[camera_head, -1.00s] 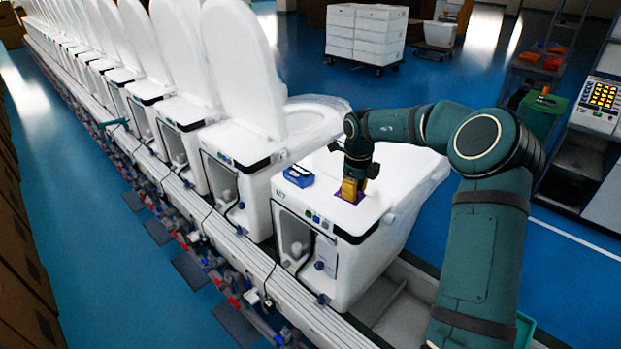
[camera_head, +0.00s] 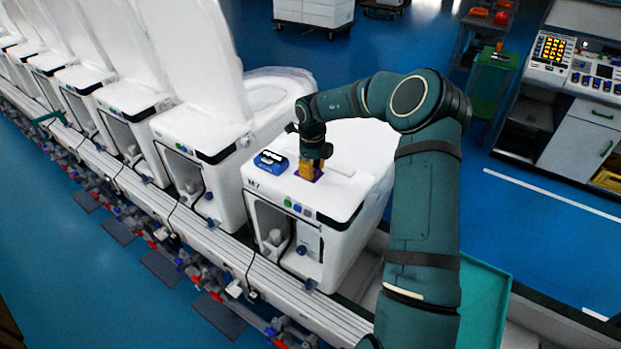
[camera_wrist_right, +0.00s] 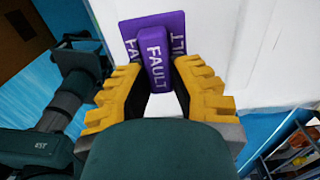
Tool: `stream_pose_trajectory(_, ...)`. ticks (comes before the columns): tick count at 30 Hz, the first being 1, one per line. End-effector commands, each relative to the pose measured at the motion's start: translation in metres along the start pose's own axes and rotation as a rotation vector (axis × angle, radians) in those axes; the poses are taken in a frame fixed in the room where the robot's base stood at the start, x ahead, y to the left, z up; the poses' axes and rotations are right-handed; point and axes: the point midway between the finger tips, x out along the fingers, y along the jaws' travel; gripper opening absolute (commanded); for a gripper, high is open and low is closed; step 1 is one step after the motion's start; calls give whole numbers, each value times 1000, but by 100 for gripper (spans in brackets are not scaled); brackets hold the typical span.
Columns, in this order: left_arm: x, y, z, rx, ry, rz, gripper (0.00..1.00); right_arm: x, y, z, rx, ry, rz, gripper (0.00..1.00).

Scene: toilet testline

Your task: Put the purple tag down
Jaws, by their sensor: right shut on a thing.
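The purple tag (camera_wrist_right: 155,45) reads "FAULT" and has a flat plate with a raised block in front, seen in the right wrist view. My right gripper (camera_wrist_right: 158,80) is shut on the raised block between its yellow finger pads. In the head view my right gripper (camera_head: 311,170) points down at the white top of the nearest toilet (camera_head: 345,195). A little purple of the tag (camera_head: 318,176) shows beside the fingers, at or just above that surface. I cannot tell whether it touches.
A small blue device (camera_head: 271,161) sits on the same white top, just left of my right gripper. A row of toilets with raised lids (camera_head: 190,60) runs to the left along the line. Open blue floor (camera_head: 420,50) lies behind.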

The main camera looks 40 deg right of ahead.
Motion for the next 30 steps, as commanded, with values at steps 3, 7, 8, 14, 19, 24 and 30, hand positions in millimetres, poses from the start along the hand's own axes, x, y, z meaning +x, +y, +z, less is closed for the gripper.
stream_pose_trajectory(3, 0, 0, 0, 0, 0, 0, 0, 11, 0, 0, -2, 1, 1, 0)
stream_pose_trajectory(7, 0, 0, 0, 0, 0, 0, 0, 30, 1, 0, -1, 1, 2, 0)
stream_pose_trajectory(8, -1, 0, 0, 0, 0, 0, 0, 33, 1, 0, -1, 1, 1, 0)
stream_pose_trajectory(14, -1, 0, 0, 0, 0, 0, 0, 36, 0, 0, 0, -1, -1, 0)
stream_pose_trajectory(19, -1, 0, 0, 0, 0, 0, 0, 38, 0, 0, 0, 0, 0, 0)
stream_pose_trajectory(24, -1, 0, 0, 0, 0, 0, 0, 40, 0, 0, 0, 0, -1, 46)
stream_pose_trajectory(30, -1, 0, 0, 0, 0, 0, 0, 39, 0, 0, 0, 0, -1, 46)
